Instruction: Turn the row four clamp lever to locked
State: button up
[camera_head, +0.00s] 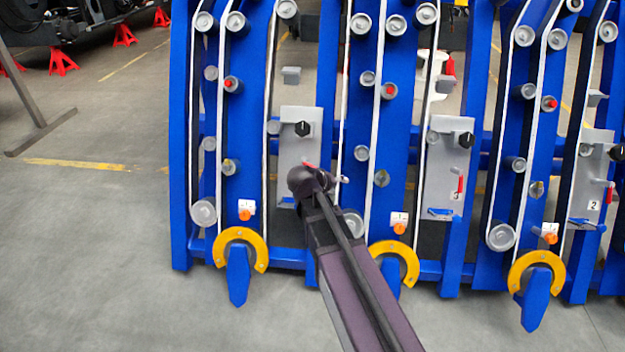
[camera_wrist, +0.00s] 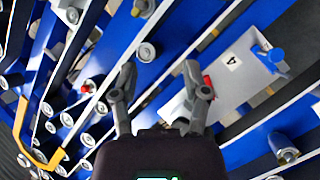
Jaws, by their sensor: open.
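The row four panel (camera_head: 291,150) is a grey plate with a black knob at its upper right. It also shows in the wrist view (camera_wrist: 240,88), with a "4" label. The red clamp lever (camera_wrist: 208,82) shows beside my right finger, partly hidden by it. In the head view only a bit of red (camera_head: 308,165) shows above my gripper. My gripper (camera_wrist: 160,72) is open, its two fingers apart and pointing at the blue frame. I cannot tell whether the right finger touches the lever. In the head view my gripper (camera_head: 315,180) covers the panel's lower part.
Similar panels stand to the right, row three (camera_head: 447,160) and row two (camera_head: 590,185), each with a red lever. Blue uprights with rollers and white belts crowd both sides. Yellow hooks (camera_head: 262,250) stick out low in front. The floor (camera_head: 90,220) at left is clear.

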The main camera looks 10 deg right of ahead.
jog(key=w+a+f+n+t+h+b, duration=0.1)
jog(key=w+a+f+n+t+b, duration=0.5)
jog(key=b, duration=1.5)
jog(key=w+a+f+t, duration=0.2)
jog(key=w+a+f, duration=0.3)
jog(key=w, duration=0.1)
jog(key=shift+w+f, duration=0.2)
jog(key=shift+w, duration=0.2)
jog(key=shift+w, duration=0.1)
jog(key=x, duration=1.3)
jog(key=shift+w+d+r, duration=0.15)
jog(key=shift+w+r, duration=0.1)
jog(key=shift+r, duration=0.1)
jog(key=shift+c, duration=0.2)
grip_shut()
